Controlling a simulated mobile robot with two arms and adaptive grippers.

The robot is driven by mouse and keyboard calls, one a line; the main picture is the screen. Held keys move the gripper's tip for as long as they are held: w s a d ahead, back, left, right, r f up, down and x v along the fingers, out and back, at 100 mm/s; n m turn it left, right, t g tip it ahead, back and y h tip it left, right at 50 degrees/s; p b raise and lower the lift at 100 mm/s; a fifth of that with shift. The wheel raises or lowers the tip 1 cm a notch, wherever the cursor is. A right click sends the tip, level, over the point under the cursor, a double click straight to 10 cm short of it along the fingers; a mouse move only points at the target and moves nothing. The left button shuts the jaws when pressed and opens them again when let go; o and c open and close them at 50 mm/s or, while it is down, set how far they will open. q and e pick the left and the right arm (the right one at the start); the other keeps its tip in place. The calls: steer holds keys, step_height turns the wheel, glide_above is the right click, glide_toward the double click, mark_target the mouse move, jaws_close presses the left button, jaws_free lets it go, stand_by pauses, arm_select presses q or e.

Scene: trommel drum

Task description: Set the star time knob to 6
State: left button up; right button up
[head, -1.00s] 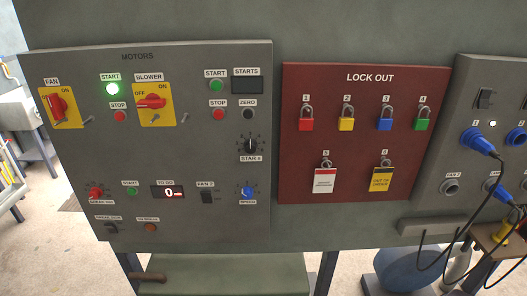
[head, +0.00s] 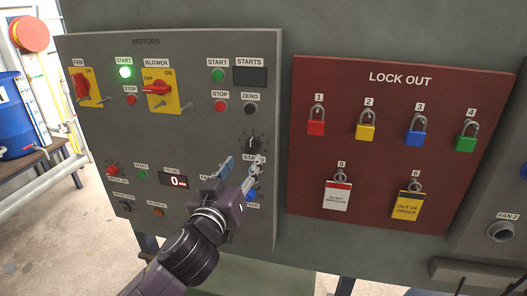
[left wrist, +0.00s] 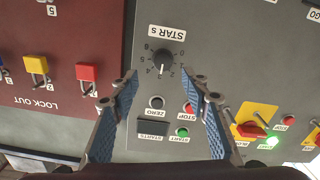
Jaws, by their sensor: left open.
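The star time knob (head: 252,145) is a black dial on the right side of the grey MOTORS panel, above its partly hidden label. In the left wrist view the knob (left wrist: 162,61) appears upside down, with numbers around it and a white pointer mark toward the picture's bottom. I cannot tell surely which number it marks. My left gripper (head: 242,166) is open and empty, just below and in front of the knob in the head view. In the left wrist view its blue-padded fingers (left wrist: 166,80) stand apart, with the knob beyond the gap between their tips. My right gripper is not in view.
A ZERO button (head: 250,109), a STOP button (head: 221,106) and a dark STARTS display (head: 250,76) sit above the knob. A blue knob (head: 251,194) is partly hidden behind my gripper. The red lockout board (head: 385,150) with padlocks is to the right.

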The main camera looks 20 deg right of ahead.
mark_target(251, 147)
arm_select(q)
steer(key=p+x, duration=0.1)
steer(key=x, duration=0.5)
steer(key=shift+a+r, duration=0.1)
steer(key=shift+a, duration=0.05)
steer(key=shift+p+x, duration=0.35)
steer(key=shift+x, duration=0.55)
steer(key=shift+a, duration=0.1)
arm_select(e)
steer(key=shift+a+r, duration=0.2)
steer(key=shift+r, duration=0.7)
arm_select(q)
steer(key=shift+c, duration=0.2)
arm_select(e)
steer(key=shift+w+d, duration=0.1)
arm_select(q)
steer(key=c, duration=1.1)
steer(key=shift+m, duration=0.3)
